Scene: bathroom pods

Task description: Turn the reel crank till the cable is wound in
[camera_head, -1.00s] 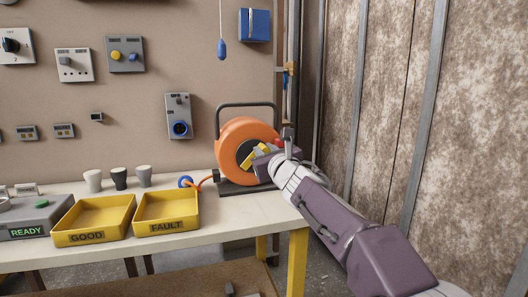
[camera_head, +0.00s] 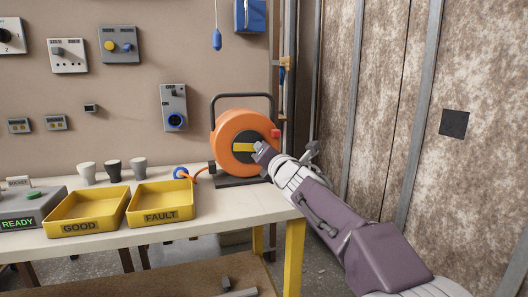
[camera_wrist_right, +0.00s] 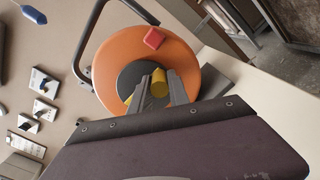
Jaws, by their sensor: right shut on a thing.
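The orange cable reel (camera_head: 228,130) stands in a dark frame at the right end of the workbench. Its yellow crank (camera_head: 243,147) lies roughly level across the dark hub. My right gripper (camera_head: 261,150) is shut on the yellow crank's handle, which shows between the fingers in the right wrist view (camera_wrist_right: 160,82). A short stretch of orange cable (camera_head: 198,173) runs from the reel's left side to a blue plug (camera_head: 180,172) on the bench. A red block (camera_wrist_right: 154,38) sits near the rim of the reel's face. My left gripper is not in view.
Yellow trays marked GOOD (camera_head: 84,228) and FAULT (camera_head: 160,214) stand left of the reel, with cups (camera_head: 113,171) behind them. A grey READY box (camera_head: 28,222) is at the far left. A mottled wall (camera_head: 440,60) bounds the right side.

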